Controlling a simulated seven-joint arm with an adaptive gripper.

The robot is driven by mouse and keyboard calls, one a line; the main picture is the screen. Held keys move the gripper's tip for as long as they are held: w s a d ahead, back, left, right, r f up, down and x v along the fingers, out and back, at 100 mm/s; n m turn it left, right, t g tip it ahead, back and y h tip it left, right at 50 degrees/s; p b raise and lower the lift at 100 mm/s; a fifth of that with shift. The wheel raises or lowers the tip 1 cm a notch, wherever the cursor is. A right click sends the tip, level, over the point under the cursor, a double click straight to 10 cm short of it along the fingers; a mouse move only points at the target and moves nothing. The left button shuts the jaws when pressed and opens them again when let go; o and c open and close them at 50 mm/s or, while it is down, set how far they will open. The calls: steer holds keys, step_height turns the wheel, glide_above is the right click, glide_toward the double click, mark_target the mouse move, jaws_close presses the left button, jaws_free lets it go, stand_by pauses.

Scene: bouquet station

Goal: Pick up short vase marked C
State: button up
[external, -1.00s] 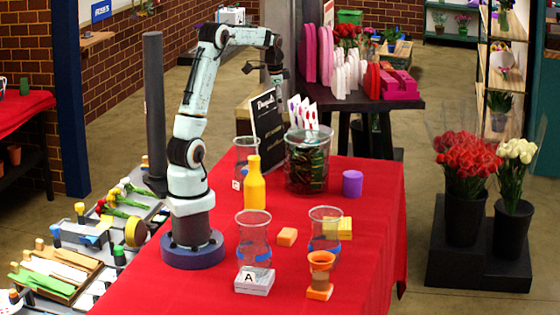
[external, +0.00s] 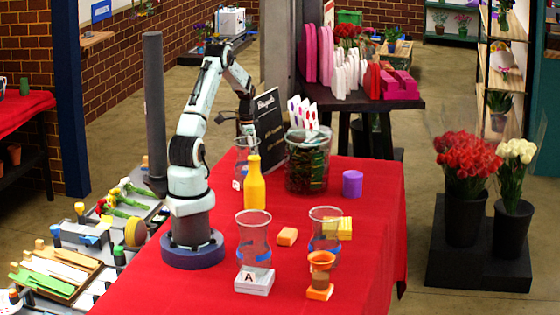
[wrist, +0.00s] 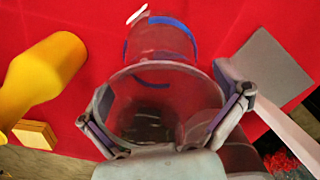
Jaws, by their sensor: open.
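A clear glass vase (external: 241,168) with a blue band stands at the back of the red table, behind the yellow bottle (external: 255,184). Its small tag (external: 237,184) is too small to read. In the wrist view this vase (wrist: 150,112) fills the middle, its wide mouth towards the camera, with a white tag edge at the top. My gripper (wrist: 170,110) is open, one finger on each side of the mouth; I cannot tell whether they touch it. In the external view my gripper (external: 246,130) is at the vase's top. A vase (external: 253,238) marked A stands in front.
The black sign (external: 269,125) stands close to the right of the vase, with a glass container (external: 306,165) beyond it. Another vase (external: 325,225), an orange cup (external: 320,262), an orange block (external: 287,236) and a purple cylinder (external: 352,183) stand further right.

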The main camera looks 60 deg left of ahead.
steer(key=c, duration=1)
